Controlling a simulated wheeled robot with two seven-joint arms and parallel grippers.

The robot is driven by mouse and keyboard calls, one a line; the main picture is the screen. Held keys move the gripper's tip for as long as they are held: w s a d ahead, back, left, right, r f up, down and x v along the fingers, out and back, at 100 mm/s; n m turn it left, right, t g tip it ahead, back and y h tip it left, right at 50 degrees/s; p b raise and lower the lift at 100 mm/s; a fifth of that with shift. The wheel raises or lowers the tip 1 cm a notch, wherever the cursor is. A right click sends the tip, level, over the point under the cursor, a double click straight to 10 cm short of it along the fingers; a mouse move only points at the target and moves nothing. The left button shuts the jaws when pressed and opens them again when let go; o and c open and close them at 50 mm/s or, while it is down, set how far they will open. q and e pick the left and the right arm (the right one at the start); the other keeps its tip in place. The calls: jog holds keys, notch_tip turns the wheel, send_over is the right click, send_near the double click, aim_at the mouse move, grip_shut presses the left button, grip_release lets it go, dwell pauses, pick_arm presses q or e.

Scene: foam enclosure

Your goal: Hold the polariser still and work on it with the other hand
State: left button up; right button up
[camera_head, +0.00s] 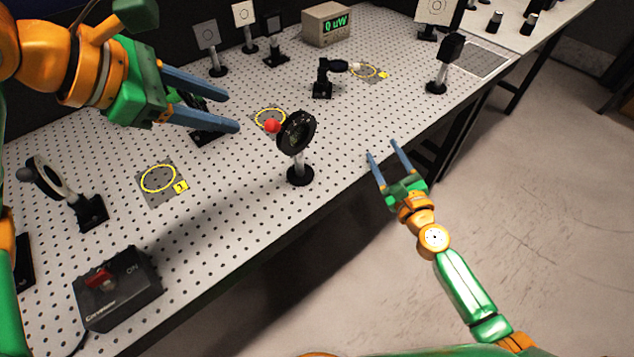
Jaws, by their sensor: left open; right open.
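What looks like the polariser (297,132) is a black round mount with a red knob (271,126) on its left side. It stands upright on a silver post with a round black base (300,175), near the front edge of the perforated table. My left gripper (233,112) is open and empty, left of the polariser, with its blue fingers pointing toward the red knob. The fingertips look apart from the knob. My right gripper (382,148) is open and empty, right of the polariser by the table's front edge, its fingers pointing up and away.
A black box with a red switch (101,277) sits front left, near a round mount (48,178). Yellow rings mark the table (225,211), one (158,179) left of the polariser. Behind are a small black device (322,78), a meter reading "0 uW" (327,24) and several post-mounted plates.

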aim_at(301, 165)
jog(key=s+a+m+y, duration=0.1)
jog(key=s+a, duration=0.1)
jog(key=a, duration=0.3)
jog(key=s+a+r+m+y, duration=0.1)
jog(key=s+a+y, duration=0.1)
jog(key=a, duration=0.3)
jog(key=s+a+g+y, duration=0.1)
jog(key=s+a, duration=0.2)
jog(key=a, duration=0.2)
jog(key=shift+s+a+r+m+y, duration=0.15)
jog(key=shift+m+y, duration=0.15)
jog(key=shift+m, duration=0.1)
jog(key=shift+a, duration=0.35)
jog(key=x, duration=0.7)
jog(key=shift+s+d, duration=0.1)
grip_shut()
